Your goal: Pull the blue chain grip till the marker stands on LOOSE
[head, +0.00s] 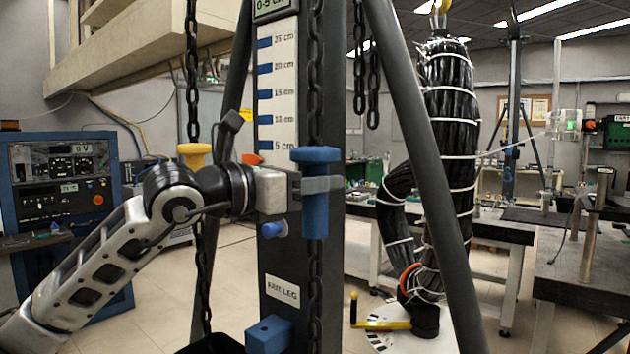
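The blue chain grip (316,225) hangs upright on a dark chain (315,110) in front of the dark column. My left gripper (322,185) reaches it from the left, and one grey finger lies across its front. The other finger is hidden, so I cannot tell if they are shut on the grip. A small yellow piece (246,116) shows left of the centimetre scale (278,85), near the 10 cm line. A yellow pointer (382,324) lies over a white dial (400,340) on the floor. I can read no LOOSE on either. My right gripper is not in view.
A yellow grip (194,150) hangs on another chain at the left. Grey tripod legs (432,170) flank the column, with a thick black cable bundle (450,160) behind. A blue control cabinet (70,190) stands left, and dark-topped benches (590,265) stand right.

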